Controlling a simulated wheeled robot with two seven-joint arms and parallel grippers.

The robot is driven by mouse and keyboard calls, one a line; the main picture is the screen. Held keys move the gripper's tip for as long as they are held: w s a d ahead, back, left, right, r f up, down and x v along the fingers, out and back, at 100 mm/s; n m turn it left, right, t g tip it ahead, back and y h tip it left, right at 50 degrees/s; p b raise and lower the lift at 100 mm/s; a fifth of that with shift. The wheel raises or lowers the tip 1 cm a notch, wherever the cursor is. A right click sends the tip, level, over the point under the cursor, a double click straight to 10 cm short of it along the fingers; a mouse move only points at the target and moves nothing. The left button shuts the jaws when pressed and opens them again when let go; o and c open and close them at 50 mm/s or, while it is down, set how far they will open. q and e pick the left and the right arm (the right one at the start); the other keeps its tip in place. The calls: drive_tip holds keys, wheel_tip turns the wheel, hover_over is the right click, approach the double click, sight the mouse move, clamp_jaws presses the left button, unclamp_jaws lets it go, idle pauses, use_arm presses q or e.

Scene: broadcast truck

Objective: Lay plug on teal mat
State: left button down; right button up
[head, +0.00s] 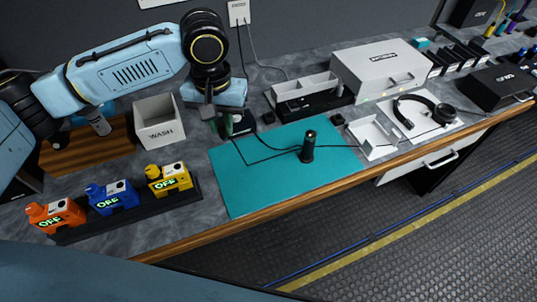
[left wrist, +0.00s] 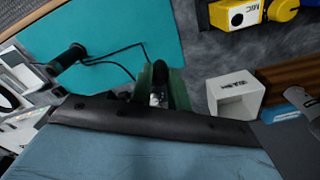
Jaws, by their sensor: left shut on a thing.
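My left gripper (head: 222,126) is just off the back left corner of the teal mat (head: 235,185). In the left wrist view, its green fingers (left wrist: 159,88) are shut on a small dark piece, seemingly the plug (left wrist: 160,74), which the fingers partly hide. A thin black cable runs from near the gripper across the teal mat (left wrist: 160,25) to a black cylinder (head: 308,147) standing upright on it. The cylinder also shows in the left wrist view (left wrist: 70,57). I cannot tell whether the plug touches the counter. My right gripper is not in view.
A white WASH bin (head: 160,123) stands left of the gripper. Orange (head: 55,215), blue (head: 112,197) and yellow (head: 169,179) OFF units line the front left. A white open tray (head: 372,140) and headset (head: 425,115) lie to the right. Most of the mat is bare.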

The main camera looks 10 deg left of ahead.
use_arm(q)
drive_tip(key=s+d+f+n+p, duration=0.2)
drive_tip(key=d+n+p, duration=0.15)
drive_tip(key=d, duration=0.35)
hover_over(255, 183)
wheel_tip(255, 183, down, 6)
drive_tip(key=shift+f, duration=0.25)
wheel_tip(255, 183, down, 4)
drive_tip(key=shift+f+b, duration=0.1)
drive_tip(key=shift+b, duration=0.25)
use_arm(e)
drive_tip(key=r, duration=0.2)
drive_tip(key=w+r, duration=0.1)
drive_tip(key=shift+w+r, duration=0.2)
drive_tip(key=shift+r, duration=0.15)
use_arm(q)
drive_tip(key=c, duration=1.3)
unclamp_jaws()
drive_tip(key=shift+c, duration=0.2)
